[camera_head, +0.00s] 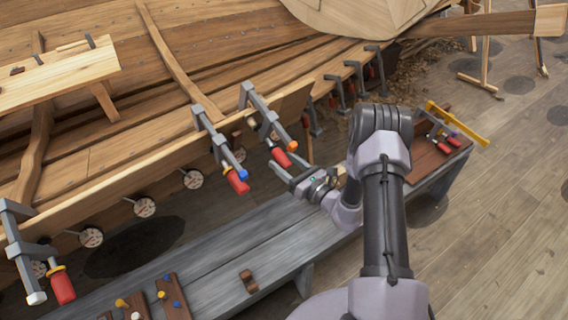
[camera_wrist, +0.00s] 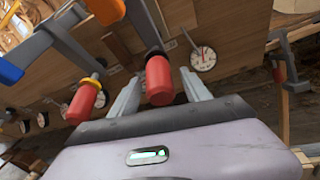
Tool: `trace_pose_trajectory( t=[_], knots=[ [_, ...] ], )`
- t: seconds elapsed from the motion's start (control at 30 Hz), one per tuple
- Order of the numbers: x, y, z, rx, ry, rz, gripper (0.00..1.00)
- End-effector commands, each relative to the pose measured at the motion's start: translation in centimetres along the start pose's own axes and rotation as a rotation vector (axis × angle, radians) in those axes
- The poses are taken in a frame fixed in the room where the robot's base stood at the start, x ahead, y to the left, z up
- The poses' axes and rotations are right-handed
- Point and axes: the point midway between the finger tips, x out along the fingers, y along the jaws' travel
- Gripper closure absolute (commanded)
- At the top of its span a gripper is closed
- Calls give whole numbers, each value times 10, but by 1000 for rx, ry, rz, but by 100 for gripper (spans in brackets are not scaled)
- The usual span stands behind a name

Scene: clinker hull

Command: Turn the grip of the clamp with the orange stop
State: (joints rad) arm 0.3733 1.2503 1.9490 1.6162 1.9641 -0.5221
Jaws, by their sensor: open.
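The clamp with the orange stop (camera_head: 293,146) hangs on the hull's edge in the head view, a grey bar with a red grip (camera_head: 280,157). My gripper (camera_head: 290,174) is open just below this grip. In the wrist view a red grip with a black collar (camera_wrist: 158,82) stands between my two open fingers (camera_wrist: 160,90), with visible gaps at its sides. I cannot tell whether either finger touches the grip.
The blue-stop clamp (camera_head: 240,175) hangs close to the left; a white-stop clamp (camera_head: 36,298) is further left. In the wrist view a yellow-collared red grip (camera_wrist: 82,103) is left of my fingers. A grey bench (camera_head: 215,255) runs below, with wooden blocks. Round dials (camera_head: 193,179) line the hull.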

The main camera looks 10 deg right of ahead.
Motion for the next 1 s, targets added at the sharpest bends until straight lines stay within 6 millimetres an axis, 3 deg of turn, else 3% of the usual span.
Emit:
trace_pose_trajectory(
  t=[0.27, 0.57, 1.0],
  knots=[
    [4, 0, 0, 0, 0, 1, 44],
    [3, 0, 0, 0, 1, 1, 99],
    [3, -1, -1, 89, 1, 37, 100]
  ],
)
